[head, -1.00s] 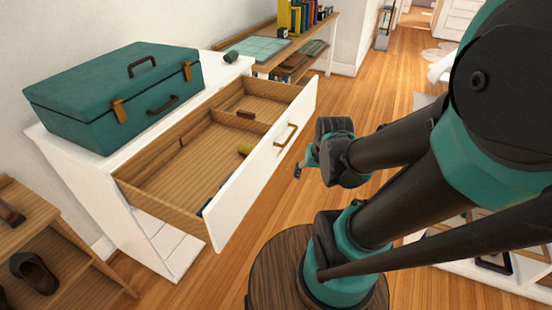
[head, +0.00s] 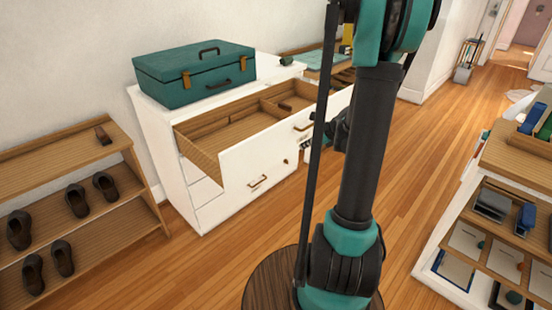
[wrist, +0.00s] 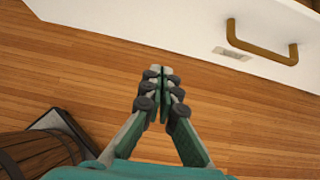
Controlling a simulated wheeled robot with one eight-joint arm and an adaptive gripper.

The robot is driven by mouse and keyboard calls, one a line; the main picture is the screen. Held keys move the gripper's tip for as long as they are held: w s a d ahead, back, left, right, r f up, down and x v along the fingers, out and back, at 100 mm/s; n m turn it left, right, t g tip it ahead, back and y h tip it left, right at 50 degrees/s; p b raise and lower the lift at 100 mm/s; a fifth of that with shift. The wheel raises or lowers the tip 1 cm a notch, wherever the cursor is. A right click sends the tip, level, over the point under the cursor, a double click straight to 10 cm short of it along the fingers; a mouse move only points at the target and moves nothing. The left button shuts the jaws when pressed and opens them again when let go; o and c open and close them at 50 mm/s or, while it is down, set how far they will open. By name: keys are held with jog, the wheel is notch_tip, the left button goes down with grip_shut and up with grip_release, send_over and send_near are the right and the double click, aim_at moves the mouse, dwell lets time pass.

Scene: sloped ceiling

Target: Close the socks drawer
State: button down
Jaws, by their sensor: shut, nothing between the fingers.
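The open drawer (head: 228,137) is the top one of a white dresser (head: 180,150). Its wooden inside has dividers, and a small dark item lies at the back. Its white front (head: 262,150) faces right, with a brass handle (head: 303,126). In the wrist view a white front (wrist: 180,22) shows across the top, with a brass handle (wrist: 262,50) and a small label (wrist: 232,54) whose text I cannot read. My gripper (wrist: 160,75) is shut and empty, its tips just below and left of the label; I cannot tell if they touch. In the head view my arm mostly hides it.
A teal suitcase (head: 195,72) sits on the dresser top. A wooden shoe rack (head: 75,195) with several dark shoes stands at the left. A shelf unit (head: 495,215) stands at the right. Bare wooden floor (head: 425,160) lies between.

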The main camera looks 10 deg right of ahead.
send_near(279, 151)
jog(key=x, duration=0.5)
jog(key=shift+s+d+f, duration=0.15)
jog(key=shift+s+f, duration=0.15)
jog(key=shift+s, duration=0.05)
jog(key=shift+w+a+m, duration=0.3)
jog(key=shift+w+a, duration=0.05)
jog(key=shift+w, duration=0.15)
